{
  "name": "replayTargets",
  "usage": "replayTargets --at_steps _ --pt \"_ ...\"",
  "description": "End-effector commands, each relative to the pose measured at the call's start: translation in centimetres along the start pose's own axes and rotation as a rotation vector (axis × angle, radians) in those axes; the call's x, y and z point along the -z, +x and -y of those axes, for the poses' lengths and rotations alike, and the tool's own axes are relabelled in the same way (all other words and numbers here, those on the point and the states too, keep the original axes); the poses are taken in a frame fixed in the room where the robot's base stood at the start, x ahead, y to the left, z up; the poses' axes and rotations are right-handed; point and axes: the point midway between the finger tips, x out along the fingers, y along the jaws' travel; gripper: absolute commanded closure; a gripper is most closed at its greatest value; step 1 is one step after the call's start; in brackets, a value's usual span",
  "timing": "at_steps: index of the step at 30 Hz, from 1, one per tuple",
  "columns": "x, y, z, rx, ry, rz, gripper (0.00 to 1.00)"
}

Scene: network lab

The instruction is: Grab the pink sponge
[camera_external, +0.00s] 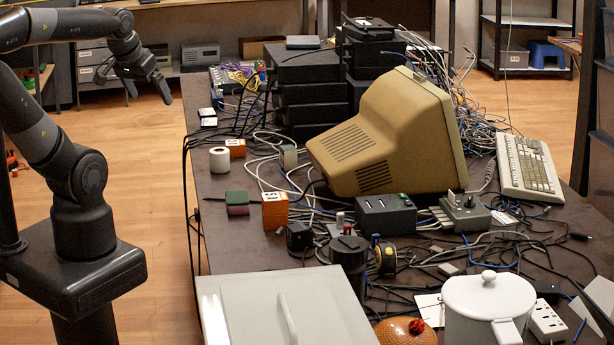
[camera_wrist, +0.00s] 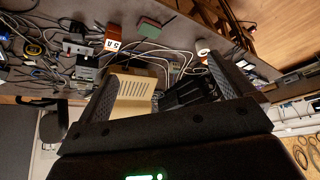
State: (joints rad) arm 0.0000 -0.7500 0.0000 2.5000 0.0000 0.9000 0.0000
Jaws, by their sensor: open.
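The sponge (camera_external: 237,203) lies on the left part of the dark table, with a green top and a dark pink lower layer. In the wrist view the sponge (camera_wrist: 149,27) shows near the top centre, mostly its green face with a thin pinkish edge. My gripper (camera_external: 150,92) is in the air left of the table, over the floor, well apart from the sponge. Its two fingers are spread and nothing is between them. The wrist view also shows both fingers apart.
An orange box (camera_external: 275,211) stands just right of the sponge, and a white roll (camera_external: 219,160) is behind it. Cables, a beige monitor (camera_external: 385,135) and black devices fill the middle. A grey lidded case (camera_external: 285,308) is at the front.

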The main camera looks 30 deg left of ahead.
Motion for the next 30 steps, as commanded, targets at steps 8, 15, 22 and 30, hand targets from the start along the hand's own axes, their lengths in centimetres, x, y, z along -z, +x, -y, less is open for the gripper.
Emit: replayTargets --at_steps 8,15,22,30 --pt "0.1 0.1 0.0 -0.002 -0.01 0.003 0.0" --pt "2.6 2.2 -0.5 -0.028 -0.264 0.07 0.0" --pt "6.1 6.6 -1.4 -0.017 -0.689 0.181 0.0" --pt "9.3 13.1 -2.5 0.081 -1.183 0.291 0.0"
